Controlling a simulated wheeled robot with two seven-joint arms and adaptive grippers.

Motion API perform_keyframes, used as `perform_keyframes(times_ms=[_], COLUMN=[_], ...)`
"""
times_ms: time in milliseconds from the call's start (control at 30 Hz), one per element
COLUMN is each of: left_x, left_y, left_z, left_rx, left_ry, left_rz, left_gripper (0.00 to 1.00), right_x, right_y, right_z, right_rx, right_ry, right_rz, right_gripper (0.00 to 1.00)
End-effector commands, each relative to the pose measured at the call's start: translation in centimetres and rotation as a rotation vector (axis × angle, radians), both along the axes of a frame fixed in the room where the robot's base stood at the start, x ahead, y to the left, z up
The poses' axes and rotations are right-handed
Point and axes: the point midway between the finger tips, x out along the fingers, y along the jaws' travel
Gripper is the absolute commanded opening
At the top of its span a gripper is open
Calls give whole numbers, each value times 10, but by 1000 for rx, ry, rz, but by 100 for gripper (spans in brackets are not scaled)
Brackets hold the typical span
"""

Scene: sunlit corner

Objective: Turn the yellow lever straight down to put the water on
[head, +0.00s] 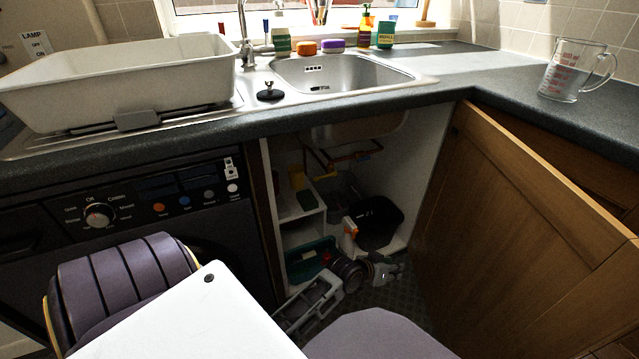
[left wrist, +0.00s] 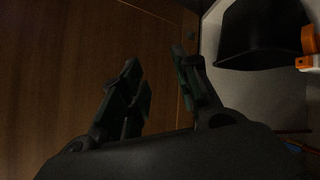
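I cannot clearly pick out the yellow lever. In the head view, a small yellow thing (head: 297,177) shows in the dim cupboard under the sink, but its kind is unclear. Copper-coloured pipes (head: 340,156) run below the sink bowl. My left gripper (head: 386,270) is low at the cupboard's opening, below the pipes and in front of a black bin. In the left wrist view its two fingers (left wrist: 157,72) stand apart with nothing between them. My right gripper is in neither view.
The black bin (head: 378,222) also shows in the left wrist view (left wrist: 262,35). An orange-and-white bottle (head: 349,230) stands beside it. White shelves (head: 303,207) line the cupboard's left. The wooden door (head: 520,215) stands open at right. The worktop (head: 440,95) edge runs above.

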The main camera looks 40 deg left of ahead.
Motion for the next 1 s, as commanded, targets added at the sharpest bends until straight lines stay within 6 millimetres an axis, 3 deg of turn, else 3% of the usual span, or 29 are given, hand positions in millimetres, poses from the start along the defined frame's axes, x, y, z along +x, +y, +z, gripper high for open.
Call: perform_keyframes(times_ms=[200,500,1000], left_x=[51,107,167], left_y=[10,36,105], left_z=[20,49,89], left_rx=[-126,-287,-529], left_ry=[-163,-370,-693], left_rz=[89,228,509], left_gripper=[31,31,31], right_x=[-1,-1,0], right_y=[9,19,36], right_z=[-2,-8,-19], right_rx=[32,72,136], right_ry=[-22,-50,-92], right_rz=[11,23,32], right_gripper=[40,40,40])
